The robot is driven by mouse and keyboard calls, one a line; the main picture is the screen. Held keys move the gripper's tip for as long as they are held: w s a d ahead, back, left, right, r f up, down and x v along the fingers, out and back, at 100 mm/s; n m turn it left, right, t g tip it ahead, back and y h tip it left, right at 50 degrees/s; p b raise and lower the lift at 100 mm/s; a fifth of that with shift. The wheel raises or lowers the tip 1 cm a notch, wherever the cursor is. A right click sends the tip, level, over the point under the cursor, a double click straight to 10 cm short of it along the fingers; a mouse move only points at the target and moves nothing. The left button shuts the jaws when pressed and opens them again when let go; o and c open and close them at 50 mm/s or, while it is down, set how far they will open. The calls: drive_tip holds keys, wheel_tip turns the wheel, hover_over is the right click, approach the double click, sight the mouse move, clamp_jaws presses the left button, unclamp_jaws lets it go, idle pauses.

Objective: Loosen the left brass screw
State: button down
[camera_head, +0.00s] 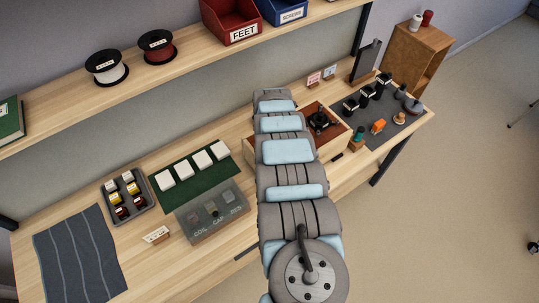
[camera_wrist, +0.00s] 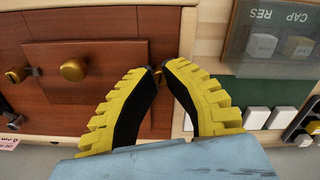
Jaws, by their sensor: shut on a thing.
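My gripper (camera_wrist: 160,73), with yellow ridged fingers and black inner pads, has its fingertips together at the edge of a red-brown panel (camera_wrist: 100,90) in the wrist view. It is shut on a small brass-coloured piece between the tips, the left brass screw, which is mostly hidden by the fingers. A rounded brass knob (camera_wrist: 73,68) stands clear of the fingers on the panel. Another brass piece (camera_wrist: 17,75) sits farther left beside a dark part. In the head view my arm hides the gripper and part of the pale wooden speaker box (camera_head: 338,127).
A lidded clear parts box (camera_head: 212,211) and a green mat (camera_head: 190,172) with white blocks lie left of my arm. A grey mat (camera_head: 398,122) with several dark parts lies on the right. A shelf (camera_head: 120,88) with spools and bins runs above the bench.

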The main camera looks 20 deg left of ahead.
drive_tip(key=shift+n, duration=0.5)
idle(0.3)
drive_tip(key=c, duration=1)
unclamp_jaws()
drive_tip(key=shift+c, duration=0.2)
drive_tip(key=shift+r, duration=0.1)
wheel_tip(320, 180, up, 12)
